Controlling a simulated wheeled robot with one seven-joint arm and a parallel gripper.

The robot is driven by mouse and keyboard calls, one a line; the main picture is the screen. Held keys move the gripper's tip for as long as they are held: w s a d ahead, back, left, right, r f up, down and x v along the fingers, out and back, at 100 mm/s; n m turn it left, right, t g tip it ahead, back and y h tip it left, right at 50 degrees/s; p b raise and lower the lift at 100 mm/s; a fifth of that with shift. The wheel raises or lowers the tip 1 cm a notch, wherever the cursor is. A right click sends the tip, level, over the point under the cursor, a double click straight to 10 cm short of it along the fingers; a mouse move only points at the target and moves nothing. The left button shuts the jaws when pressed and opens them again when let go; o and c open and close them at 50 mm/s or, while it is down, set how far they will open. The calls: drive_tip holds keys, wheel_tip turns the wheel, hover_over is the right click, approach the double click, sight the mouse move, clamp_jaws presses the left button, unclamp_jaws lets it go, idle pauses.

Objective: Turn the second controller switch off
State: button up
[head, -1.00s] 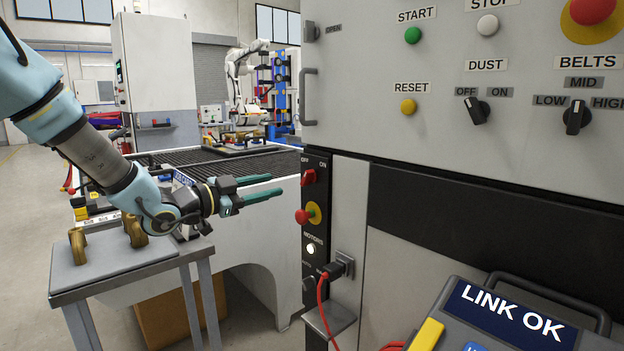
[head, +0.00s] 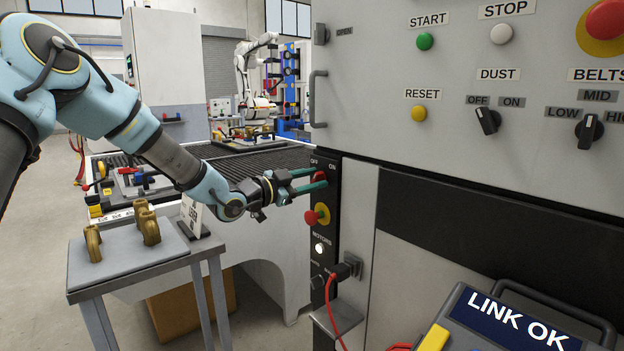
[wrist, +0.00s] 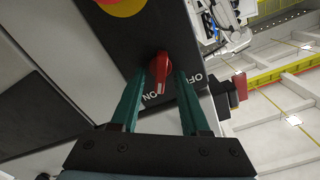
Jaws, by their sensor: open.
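A red rotary switch (head: 319,177) sits at the top of the narrow black panel (head: 326,228), under OFF and ON labels. In the wrist view the red knob (wrist: 158,72) lies between my two teal fingertips, and its handle appears turned toward ON. My gripper (head: 322,180) is open, its fingers on either side of the knob; I cannot tell whether they touch it. In the wrist view the gripper (wrist: 161,75) partly frames the OFF and ON labels.
Below the switch is a red emergency button (head: 312,217) on a yellow ring, then a lit white lamp (head: 319,248) and a plug (head: 345,269) with a red cable. A DUST switch (head: 488,120) is on the cabinet. A small table (head: 120,255) with brass parts stands left.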

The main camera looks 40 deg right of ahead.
drive_tip(key=shift+c, duration=0.2)
clamp_jaws()
idle(0.6)
drive_tip(key=n+p, duration=0.1)
drive_tip(key=n, duration=0.3)
drive_tip(key=n+p, duration=0.1)
drive_tip(key=n, duration=0.1)
drive_tip(key=shift+w+r+n+p, duration=0.1)
drive_tip(key=shift+w+n+p, duration=0.2)
drive_tip(key=shift+n, duration=0.1)
drive_tip(key=n+p, duration=0.2)
drive_tip(key=n, duration=0.2)
drive_tip(key=shift+w+n, duration=0.1)
drive_tip(key=shift+n, duration=0.6)
drive_tip(key=shift+o, duration=0.2)
unclamp_jaws()
drive_tip(key=shift+a, duration=0.1)
